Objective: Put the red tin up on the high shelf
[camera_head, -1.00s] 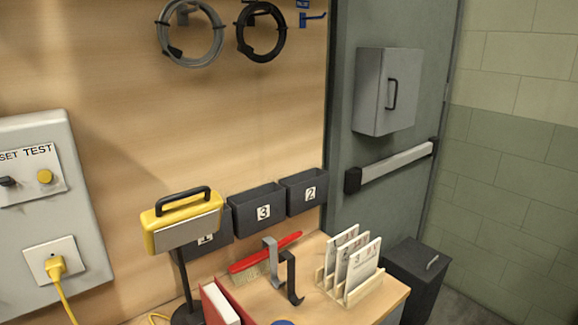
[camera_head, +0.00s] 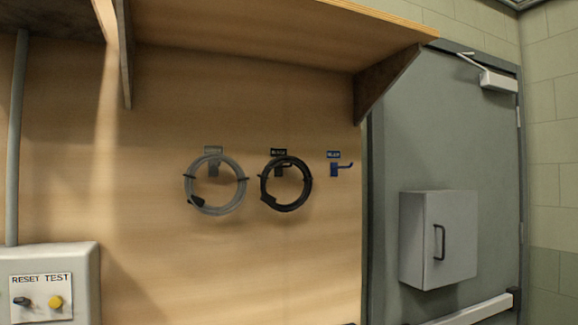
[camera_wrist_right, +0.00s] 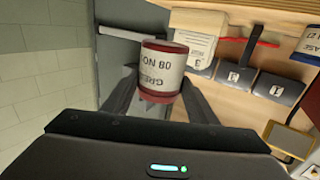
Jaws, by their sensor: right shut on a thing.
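The red tin (camera_wrist_right: 163,70) has red rims and a pale label with dark print, and it is in the right wrist view. My right gripper (camera_wrist_right: 160,95) is shut on it, one dark finger on each side. The high shelf (camera_head: 270,38) runs across the top of the head view. I see its wooden underside and dark brackets; its top surface is hidden. Neither the tin nor either gripper shows in the head view.
Grey and black cable coils (camera_head: 286,184) hang on the wall below the shelf. A grey box (camera_head: 438,238) is on the door at right.

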